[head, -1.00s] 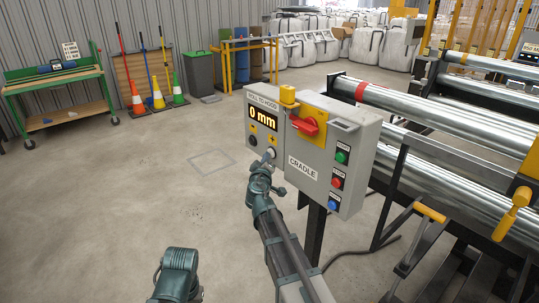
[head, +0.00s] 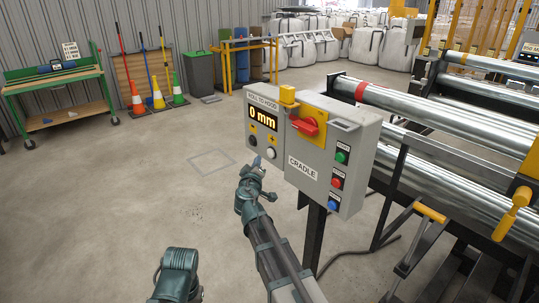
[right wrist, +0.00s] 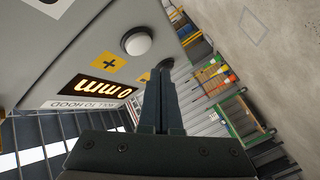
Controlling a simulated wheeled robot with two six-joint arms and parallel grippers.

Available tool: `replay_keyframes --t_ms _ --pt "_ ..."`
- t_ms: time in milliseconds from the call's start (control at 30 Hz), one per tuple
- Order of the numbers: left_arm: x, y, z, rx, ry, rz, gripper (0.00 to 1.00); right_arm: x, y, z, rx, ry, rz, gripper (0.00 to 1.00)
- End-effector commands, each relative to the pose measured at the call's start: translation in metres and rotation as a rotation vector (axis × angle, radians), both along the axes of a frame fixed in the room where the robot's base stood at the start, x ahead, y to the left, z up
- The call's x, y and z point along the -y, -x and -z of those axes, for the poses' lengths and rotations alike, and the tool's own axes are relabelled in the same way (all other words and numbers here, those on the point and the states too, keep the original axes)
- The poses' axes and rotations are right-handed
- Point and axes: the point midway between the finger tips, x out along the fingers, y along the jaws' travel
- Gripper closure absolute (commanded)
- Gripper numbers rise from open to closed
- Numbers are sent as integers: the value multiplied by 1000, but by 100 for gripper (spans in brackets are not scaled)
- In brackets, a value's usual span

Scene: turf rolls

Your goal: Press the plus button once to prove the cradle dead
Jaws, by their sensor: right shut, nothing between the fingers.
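The grey control box labelled CRADLE (head: 303,168) stands on a post in the head view. Its left part has a display (head: 263,118) reading 0 mm, a plus label and, below it, the white plus button (head: 271,153). A dark button (head: 253,140) sits left of it. My right gripper (head: 257,162) is shut and empty, just left of and below the plus button, apart from it. In the right wrist view the white plus button (right wrist: 137,42) is clear of the fingers (right wrist: 160,75), which partly cover the dark button.
The box also carries a red rotary switch (head: 308,126) on a yellow plate, and green, red and blue buttons on the right. Steel rollers (head: 430,125) and a frame stand to the right. The floor to the left is open.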

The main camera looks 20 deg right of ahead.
Motion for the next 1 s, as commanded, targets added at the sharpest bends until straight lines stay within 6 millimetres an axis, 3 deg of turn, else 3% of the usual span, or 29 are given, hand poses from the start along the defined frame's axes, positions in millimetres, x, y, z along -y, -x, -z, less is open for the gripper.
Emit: replay_keyframes --t_ms 300,1000 --pt "0 0 0 0 0 0 50 -25 9 0 -1 0 -1 100" --pt "0 0 0 0 0 0 50 -25 9 0 0 -1 1 100"
